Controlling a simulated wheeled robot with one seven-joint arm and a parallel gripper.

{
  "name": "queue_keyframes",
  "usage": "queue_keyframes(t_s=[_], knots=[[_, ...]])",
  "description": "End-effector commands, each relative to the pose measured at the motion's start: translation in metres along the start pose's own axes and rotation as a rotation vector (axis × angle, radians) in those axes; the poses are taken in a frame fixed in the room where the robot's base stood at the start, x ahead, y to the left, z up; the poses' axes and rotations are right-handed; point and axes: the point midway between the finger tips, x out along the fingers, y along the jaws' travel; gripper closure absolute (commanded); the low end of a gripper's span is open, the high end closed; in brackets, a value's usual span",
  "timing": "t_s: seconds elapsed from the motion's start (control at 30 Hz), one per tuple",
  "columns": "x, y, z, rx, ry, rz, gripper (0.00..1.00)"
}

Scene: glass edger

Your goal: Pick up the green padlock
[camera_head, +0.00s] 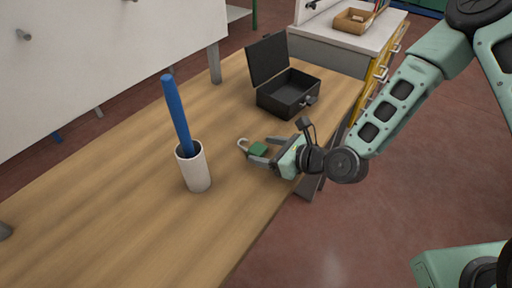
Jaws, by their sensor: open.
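The green padlock (258,149) lies on the wooden bench, its pale curved shackle pointing to the left. My gripper (262,151) comes in from the right with its jaws open. Its two fingers reach toward the padlock, one on the far side and one on the near side. The padlock's body shows at the fingertips. I cannot tell whether the fingers touch it or how high they are above the bench.
An open black box (286,95) stands behind the padlock. A white cup (196,170) with a blue rod (177,115) stands to the left. The wooden bench (120,215) is clear in front. A grey cabinet (335,38) with a wooden tray (352,20) is behind.

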Motion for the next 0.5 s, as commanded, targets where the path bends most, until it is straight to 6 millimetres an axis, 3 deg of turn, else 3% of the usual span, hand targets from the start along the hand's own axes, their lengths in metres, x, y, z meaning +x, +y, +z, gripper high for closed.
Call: queue_keyframes(t_s=[0.13, 0.4, 0.43, 0.5], knots=[[0.017, 0.0, 0.001, 0.0, 0.0, 0.0, 0.35], [0.021, 0.0, 0.0, 0.0, 0.001, -0.001, 0.35], [0.021, 0.0, 0.0, 0.0, 0.001, -0.001, 0.37], [0.021, 0.0, 0.0, 0.0, 0.0, -0.001, 0.57]])
